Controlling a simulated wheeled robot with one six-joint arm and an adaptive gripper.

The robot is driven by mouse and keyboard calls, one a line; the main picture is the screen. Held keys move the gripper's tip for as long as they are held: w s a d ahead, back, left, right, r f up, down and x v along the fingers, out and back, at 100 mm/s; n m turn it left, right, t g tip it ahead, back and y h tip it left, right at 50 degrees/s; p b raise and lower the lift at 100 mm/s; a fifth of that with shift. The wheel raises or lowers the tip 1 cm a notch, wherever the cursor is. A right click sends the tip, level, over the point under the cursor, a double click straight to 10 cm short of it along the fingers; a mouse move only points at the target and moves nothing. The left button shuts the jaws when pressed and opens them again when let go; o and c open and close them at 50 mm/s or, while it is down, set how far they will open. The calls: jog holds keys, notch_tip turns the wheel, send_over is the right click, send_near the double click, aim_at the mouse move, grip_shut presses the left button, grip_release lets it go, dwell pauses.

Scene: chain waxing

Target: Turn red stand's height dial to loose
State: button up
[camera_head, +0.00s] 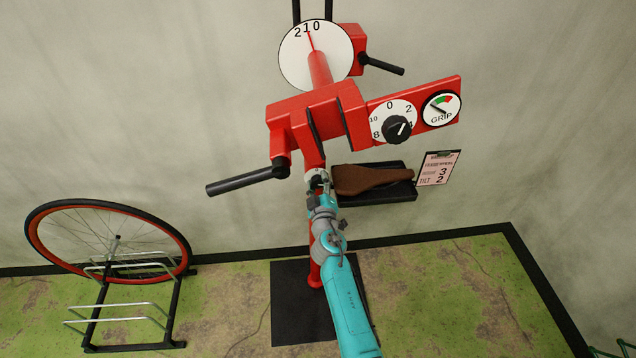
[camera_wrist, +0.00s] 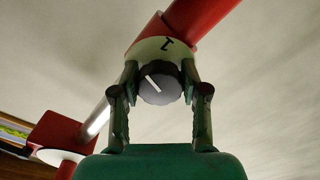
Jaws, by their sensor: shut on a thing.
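The red stand (camera_head: 318,100) stands against the wall, with its post running down to a black base mat. Its height dial shows in the wrist view as a dark round knob (camera_wrist: 158,84) on a pale plate (camera_wrist: 150,48). A white pointer line on the knob slants toward the upper left. One black letter on the plate, perhaps a T or an L, sits above and right of the knob. My gripper (camera_wrist: 160,95) is shut on the knob, one finger at each side. In the head view my gripper (camera_head: 317,182) is at the post below the clamp head and hides the dial.
A brown saddle (camera_head: 358,179) lies on a black shelf (camera_head: 398,193) right of the post. A black crank handle (camera_head: 240,181) sticks out left. A grip dial and gauge (camera_head: 441,108) are at upper right. A wheel rack (camera_head: 130,305) stands at left.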

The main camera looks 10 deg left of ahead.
jog(key=n, duration=0.4)
jog(key=shift+r+n, duration=0.1)
jog(key=shift+n, duration=0.3)
jog(key=n, duration=0.9)
jog(key=shift+r, duration=0.1)
jog(key=shift+n, duration=1.9)
jog(key=o, duration=1.1)
jog(key=shift+o, duration=0.2)
jog(key=shift+s, duration=0.1)
